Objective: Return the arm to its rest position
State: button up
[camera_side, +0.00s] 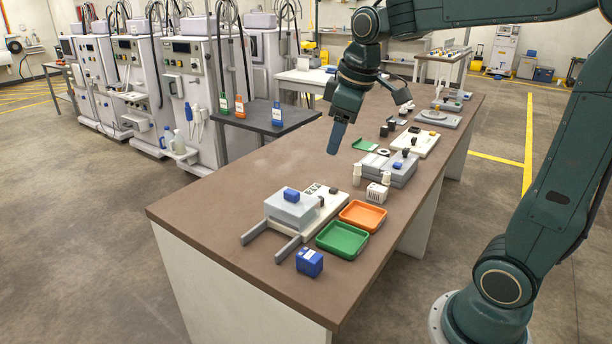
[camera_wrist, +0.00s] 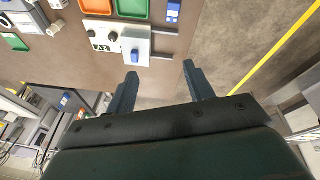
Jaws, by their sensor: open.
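My gripper (camera_side: 337,138) hangs in the air above the brown workbench (camera_side: 225,185), pointing down. It also shows in the wrist view (camera_wrist: 160,76), where its two blue fingers stand wide apart with nothing between them. It is clear of the things on the bench. A white board (camera_side: 322,214) carries a light grey box (camera_side: 292,211) with a small blue block (camera_side: 291,195) on top. That block also shows in the wrist view (camera_wrist: 135,54), beyond the left finger.
An orange tray (camera_side: 362,215), a green tray (camera_side: 342,240) and a blue box (camera_side: 309,262) lie near the front. Grey boxes (camera_side: 398,176) and white bottles (camera_side: 357,174) stand behind. Bottles stand on a dark side table (camera_side: 262,112). The bench's left part is bare.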

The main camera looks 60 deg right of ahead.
jog(key=s+a+f+m+t, duration=0.1)
jog(key=s+a+m, duration=0.1)
jog(key=s, duration=0.6)
jog(key=s+a+f+m+t, duration=0.1)
jog(key=s+a+f, duration=0.1)
jog(key=s+a, duration=0.2)
jog(key=s, duration=0.3)
jog(key=shift+s+a+f+m+y, duration=0.15)
jog(key=shift+s+a+m+y, duration=0.15)
jog(key=shift+s+a+m, duration=0.1)
